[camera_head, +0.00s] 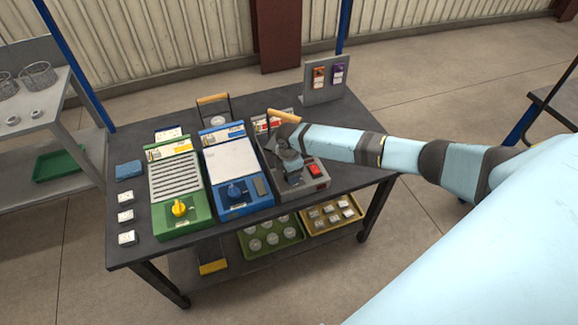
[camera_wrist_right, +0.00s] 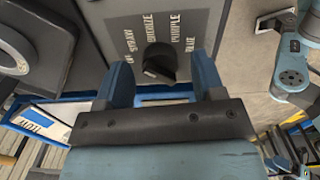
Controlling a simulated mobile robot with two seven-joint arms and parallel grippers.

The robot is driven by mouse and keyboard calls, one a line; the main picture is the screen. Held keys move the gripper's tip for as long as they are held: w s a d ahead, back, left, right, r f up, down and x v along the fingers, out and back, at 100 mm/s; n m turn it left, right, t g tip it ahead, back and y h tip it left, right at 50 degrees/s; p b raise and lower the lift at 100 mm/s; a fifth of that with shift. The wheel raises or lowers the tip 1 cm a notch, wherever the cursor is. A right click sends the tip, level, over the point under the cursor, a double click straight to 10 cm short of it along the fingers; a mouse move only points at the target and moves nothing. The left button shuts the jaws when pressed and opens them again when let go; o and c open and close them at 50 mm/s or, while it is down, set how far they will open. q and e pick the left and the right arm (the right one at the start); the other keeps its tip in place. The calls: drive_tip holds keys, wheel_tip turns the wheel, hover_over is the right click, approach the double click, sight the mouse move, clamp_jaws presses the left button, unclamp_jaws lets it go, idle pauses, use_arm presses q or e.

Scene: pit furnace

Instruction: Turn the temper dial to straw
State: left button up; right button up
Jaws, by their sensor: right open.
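The temper dial (camera_wrist_right: 159,63) is a black knob on a grey panel (camera_wrist_right: 110,15) in the right wrist view. Labels including STRAW, BRONZE, PURPLE and BLUE fan around its top side. A pale mark shows on the knob's lower left; I cannot tell surely which label it points to. My right gripper (camera_wrist_right: 160,66) is open, with its blue fingers on either side of the dial and a visible gap at each side. In the head view my right gripper (camera_head: 291,168) is over the grey unit (camera_head: 284,193) and hides its dial. My left gripper is not in view.
Left of the grey unit stand a blue unit (camera_head: 233,163) with a blue knob and a green unit (camera_head: 174,178) with a yellow knob. A red switch (camera_head: 314,170) is close to my right gripper. A sign stand (camera_head: 323,92) is at the table's back right.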

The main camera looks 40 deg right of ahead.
wheel_tip(320, 180, up, 13)
idle(0.3)
idle(0.4)
drive_tip(key=s+a+f+m+t+y+p, duration=0.2)
drive_tip(key=s+a+f+m+t, duration=0.15)
drive_tip(key=s+a, duration=0.4)
drive_tip(key=s+a+f+m+t+y+p, duration=0.2)
drive_tip(key=s+a+f, duration=0.25)
drive_tip(key=a, duration=0.55)
drive_tip(key=s+r+m+t+p, duration=0.1)
drive_tip(key=s+r+m+t, duration=0.1)
drive_tip(key=s+m, duration=0.2)
drive_tip(key=s+r+m+t+p, duration=0.1)
drive_tip(key=s+r+m+t, duration=0.1)
drive_tip(key=s, duration=0.9)
drive_tip(key=shift+d+r+m+t+h, duration=0.25)
drive_tip(key=shift+r+m+t+h, duration=0.15)
drive_tip(key=shift+m+t, duration=0.4)
